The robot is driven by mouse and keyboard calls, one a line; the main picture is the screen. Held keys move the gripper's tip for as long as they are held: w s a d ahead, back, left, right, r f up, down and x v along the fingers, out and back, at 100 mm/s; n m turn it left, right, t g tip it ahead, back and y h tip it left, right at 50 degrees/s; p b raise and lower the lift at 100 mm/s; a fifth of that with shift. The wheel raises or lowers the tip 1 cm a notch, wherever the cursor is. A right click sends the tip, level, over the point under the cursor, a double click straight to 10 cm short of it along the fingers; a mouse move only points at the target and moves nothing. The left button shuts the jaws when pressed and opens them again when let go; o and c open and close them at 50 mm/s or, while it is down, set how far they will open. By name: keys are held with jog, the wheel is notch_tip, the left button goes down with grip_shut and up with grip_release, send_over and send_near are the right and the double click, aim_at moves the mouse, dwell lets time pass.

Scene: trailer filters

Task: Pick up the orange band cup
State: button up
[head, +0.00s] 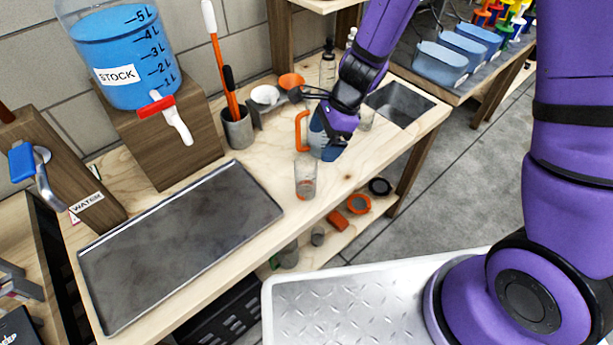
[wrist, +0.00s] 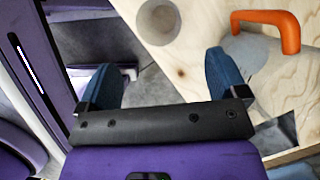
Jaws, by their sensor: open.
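A clear cup (head: 306,178) with an orange mark low on its side stands upright near the front edge of the wooden worktop (head: 345,190). A pale cup shape (wrist: 158,20) at the top of the wrist view appears to be the same cup, with its band not clear there. My gripper (head: 325,146) is behind and right of the cup in the head view, apart from it. Its two blue fingers (wrist: 165,85) are spread with nothing between them in the wrist view.
A jug with an orange handle (head: 303,130) is close beside my gripper, partly hidden. Another clear cup (head: 366,118) stands behind it, near the sink (head: 400,104). A metal tray (head: 180,250) lies left. A utensil pot (head: 238,128) and stock dispenser (head: 125,60) stand behind.

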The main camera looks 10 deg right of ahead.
aim_at(306, 166)
jog(key=x, duration=0.4)
jog(key=shift+a+x, duration=0.1)
jog(key=shift+x, duration=1.3)
jog(key=shift+a+x, duration=0.15)
jog(key=shift+x, duration=1.25)
jog(key=shift+r, duration=0.1)
jog(key=c, duration=1.2)
